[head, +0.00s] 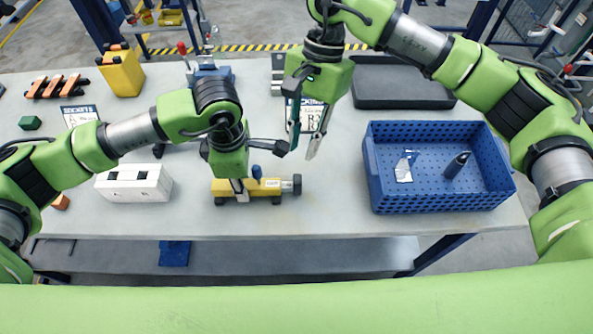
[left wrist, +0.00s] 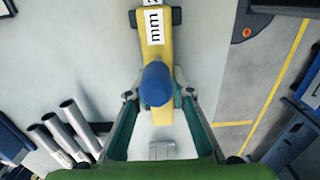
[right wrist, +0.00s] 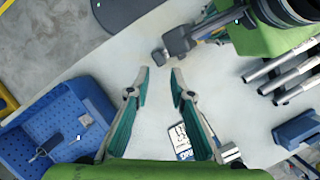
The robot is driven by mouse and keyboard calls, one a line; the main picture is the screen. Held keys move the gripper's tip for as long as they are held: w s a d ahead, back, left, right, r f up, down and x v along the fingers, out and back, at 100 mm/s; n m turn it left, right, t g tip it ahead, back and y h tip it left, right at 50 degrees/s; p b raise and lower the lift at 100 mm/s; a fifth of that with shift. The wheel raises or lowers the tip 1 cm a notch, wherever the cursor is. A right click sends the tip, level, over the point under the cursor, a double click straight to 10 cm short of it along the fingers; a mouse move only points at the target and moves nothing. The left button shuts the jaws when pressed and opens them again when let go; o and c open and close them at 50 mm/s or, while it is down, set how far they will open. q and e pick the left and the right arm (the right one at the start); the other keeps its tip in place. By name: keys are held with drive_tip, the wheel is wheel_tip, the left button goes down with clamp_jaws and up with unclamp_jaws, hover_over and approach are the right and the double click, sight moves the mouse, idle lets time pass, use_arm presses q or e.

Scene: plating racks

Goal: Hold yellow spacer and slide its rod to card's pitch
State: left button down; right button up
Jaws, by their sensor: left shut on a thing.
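The yellow spacer (head: 268,188) lies on the table with a blue knob (head: 257,171) on it and a grey rod end (head: 291,185) at its right. My left gripper (head: 238,193) points down over its left part. In the left wrist view its fingers sit on both sides of the yellow body (left wrist: 160,60), close by the blue knob (left wrist: 156,84). My right gripper (head: 302,153) is open and empty above the table, up and right of the spacer. A printed card (head: 312,119) lies behind it, partly covered; it also shows in the right wrist view (right wrist: 181,141). Its pitch text is unreadable.
A blue perforated crate (head: 440,207) with a few items stands at the right. A dark tray (head: 400,88) lies behind it. A white block (head: 133,183), another card (head: 79,115) and a yellow container (head: 121,72) are at the left. The table between spacer and crate is clear.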

sight(298, 178)
drive_tip(key=f+n, duration=0.2)
drive_tip(key=f, duration=0.1)
drive_tip(key=s+f+n+g+h, duration=0.1)
drive_tip(key=f+n, duration=0.1)
drive_tip(key=s+a+f+n+h, duration=0.1)
drive_tip(key=f+n, duration=0.2)
drive_tip(key=shift+a+f, duration=0.1)
drive_tip(key=shift+f, duration=0.2)
idle(0.5)
clamp_jaws()
